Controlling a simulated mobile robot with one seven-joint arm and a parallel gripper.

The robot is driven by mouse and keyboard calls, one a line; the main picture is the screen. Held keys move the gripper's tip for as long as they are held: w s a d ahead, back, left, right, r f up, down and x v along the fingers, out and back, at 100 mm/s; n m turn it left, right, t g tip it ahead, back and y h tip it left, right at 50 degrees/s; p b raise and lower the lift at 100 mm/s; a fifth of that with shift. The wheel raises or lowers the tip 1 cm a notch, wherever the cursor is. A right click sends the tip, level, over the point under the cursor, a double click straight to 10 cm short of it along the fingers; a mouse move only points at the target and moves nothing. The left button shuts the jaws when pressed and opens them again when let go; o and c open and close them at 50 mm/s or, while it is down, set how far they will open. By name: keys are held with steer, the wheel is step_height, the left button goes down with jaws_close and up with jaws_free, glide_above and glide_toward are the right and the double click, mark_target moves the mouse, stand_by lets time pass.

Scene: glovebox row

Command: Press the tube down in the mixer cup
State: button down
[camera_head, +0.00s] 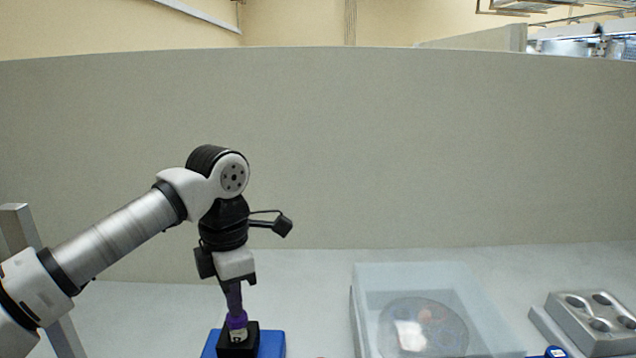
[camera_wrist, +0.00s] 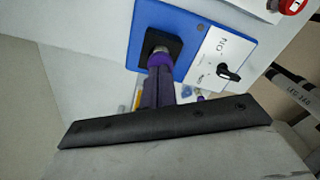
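The mixer is a blue box (camera_head: 272,344) with a black cup (camera_head: 238,346) on top; in the wrist view the blue box (camera_wrist: 146,22) and black cup (camera_wrist: 175,42) show from above. A tube with a purple cap (camera_head: 237,322) stands roughly upright in the cup, its pale body showing just above the rim. My gripper (camera_head: 235,310) points down over it, its slim purple fingers close together. In the wrist view the fingertips (camera_wrist: 160,68) meet the cap's top. The fingers look shut, with no clear grip around the cap. The tube's lower part is hidden in the cup.
The mixer's white panel (camera_wrist: 214,58) carries a black knob (camera_wrist: 228,72). A translucent bin (camera_head: 485,310) with items inside stands to the right, and a grey metal rack (camera_head: 590,318) with holes lies farther right. A grey wall (camera_head: 400,150) closes the back.

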step_height(320, 180, up, 7)
steer(key=p, duration=0.4)
stand_by(0.5)
